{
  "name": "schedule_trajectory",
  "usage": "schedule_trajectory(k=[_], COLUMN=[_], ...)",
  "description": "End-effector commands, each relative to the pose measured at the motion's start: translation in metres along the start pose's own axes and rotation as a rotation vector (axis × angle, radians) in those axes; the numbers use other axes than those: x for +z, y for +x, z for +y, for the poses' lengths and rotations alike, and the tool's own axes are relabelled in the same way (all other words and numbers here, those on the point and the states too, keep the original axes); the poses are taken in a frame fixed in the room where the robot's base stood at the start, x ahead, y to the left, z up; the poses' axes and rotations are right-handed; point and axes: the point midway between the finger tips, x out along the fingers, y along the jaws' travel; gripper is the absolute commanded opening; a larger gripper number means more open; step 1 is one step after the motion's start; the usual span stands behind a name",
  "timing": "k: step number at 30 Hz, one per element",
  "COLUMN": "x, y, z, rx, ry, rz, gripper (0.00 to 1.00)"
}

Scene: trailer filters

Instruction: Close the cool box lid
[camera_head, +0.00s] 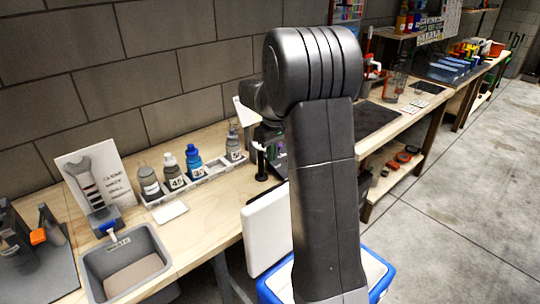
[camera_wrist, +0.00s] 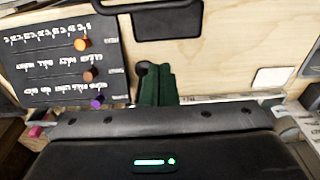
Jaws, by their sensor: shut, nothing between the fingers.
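The wrist view does not clearly show the cool box.
The wooden workbench (camera_head: 205,215) runs along the block wall. It carries a grey bin (camera_head: 128,262), a rack with several bottles (camera_head: 192,160) and a sign (camera_head: 95,178). A dark board with lettering (camera_wrist: 65,55) shows in the wrist view. Floor (camera_head: 450,200) at right is clear.

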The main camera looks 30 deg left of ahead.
Motion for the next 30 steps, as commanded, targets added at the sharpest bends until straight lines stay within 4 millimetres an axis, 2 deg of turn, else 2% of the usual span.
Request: schedule_trajectory(k=[12, 14, 21, 30], x=[0.001, 0.013, 0.036, 0.039], y=[0.087, 0.077, 0.071, 0.07], z=[0.0, 0.001, 0.0, 0.0], rx=[-0.001, 0.001, 0.0, 0.0], ry=[0.001, 0.003, 0.002, 0.002], rz=[-0.004, 0.001, -0.001, 0.0], gripper=[0.0, 0.0, 0.0, 0.0])
